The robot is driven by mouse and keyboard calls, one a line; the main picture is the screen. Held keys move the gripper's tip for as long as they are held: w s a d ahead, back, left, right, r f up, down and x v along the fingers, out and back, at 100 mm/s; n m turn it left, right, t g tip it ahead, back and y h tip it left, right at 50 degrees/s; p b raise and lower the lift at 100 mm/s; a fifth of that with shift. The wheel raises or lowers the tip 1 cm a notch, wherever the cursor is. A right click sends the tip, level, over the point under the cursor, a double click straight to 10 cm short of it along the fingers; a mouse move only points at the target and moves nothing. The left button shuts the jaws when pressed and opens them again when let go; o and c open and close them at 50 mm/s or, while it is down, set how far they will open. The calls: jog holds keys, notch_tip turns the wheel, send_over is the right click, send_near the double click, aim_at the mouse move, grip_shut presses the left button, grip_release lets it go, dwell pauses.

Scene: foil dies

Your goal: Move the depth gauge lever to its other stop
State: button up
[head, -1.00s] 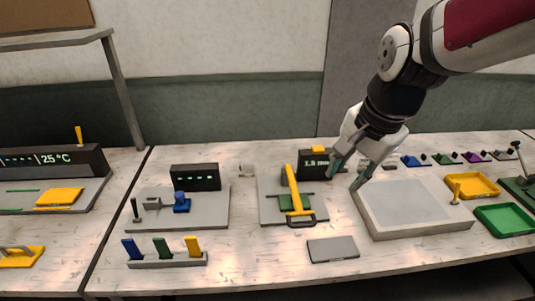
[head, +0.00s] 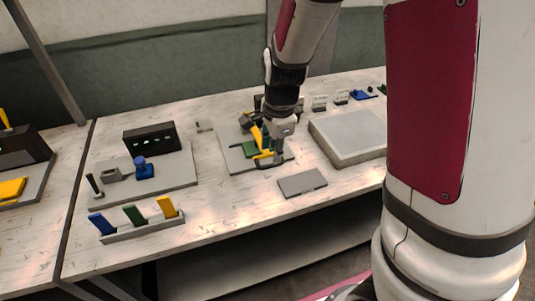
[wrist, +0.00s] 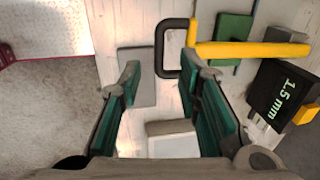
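The depth gauge is a grey base plate (head: 236,162) with a green pad (head: 250,149) and a yellow lever (head: 258,138). In the wrist view the lever (wrist: 255,50) ends in a black loop handle (wrist: 160,48). A dark display (wrist: 285,95) reads 1.5 mm; in the head view my arm mostly hides it. My gripper (wrist: 162,75) is open, its two green-padded fingers apart. The loop handle shows beyond the fingertips, closer to the right one; contact cannot be told. In the head view my gripper (head: 274,152) is low over the plate beside the lever.
A flat grey slab (head: 302,183) lies in front of the gauge. A pale raised box (head: 345,150) stands to its right. To the left are a plate with a blue knob (head: 143,168) and a rack of coloured levers (head: 140,228). The table's front edge is close.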

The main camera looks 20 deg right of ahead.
aim_at(272, 164)
jog(key=f, duration=0.3)
jog(key=w+f, duration=0.1)
jog(key=f, duration=0.1)
jog(key=shift+f, duration=0.3)
jog(key=shift+c, duration=0.2)
grip_shut()
